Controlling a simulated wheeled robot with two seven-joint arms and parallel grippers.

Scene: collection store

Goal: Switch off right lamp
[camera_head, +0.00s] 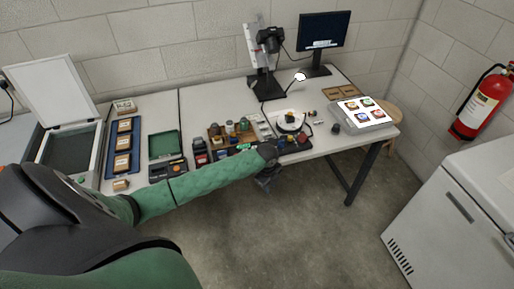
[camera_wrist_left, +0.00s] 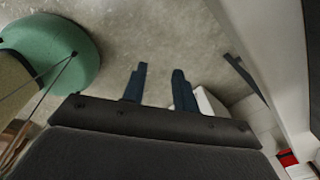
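A small lamp with a bright white, glowing head (camera_head: 300,77) on a thin dark arm stands at the back of the table, right of the camera stand. Its switch is too small to make out. I cannot clearly see a second lamp. My left gripper (camera_head: 267,182) is at the table's front edge, low and well apart from the lamp. In the left wrist view its two fingers (camera_wrist_left: 158,85) stand apart with nothing between them, over the grey floor. My right gripper is not in view.
The white table (camera_head: 225,105) holds a stand with a black camera (camera_head: 270,39), a monitor (camera_head: 323,30), a lit panel with coloured pieces (camera_head: 362,112), and a crowded row of small boxes and bottles. A white cabinet (camera_head: 460,215) stands right. Floor (camera_head: 300,225) before the table is clear.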

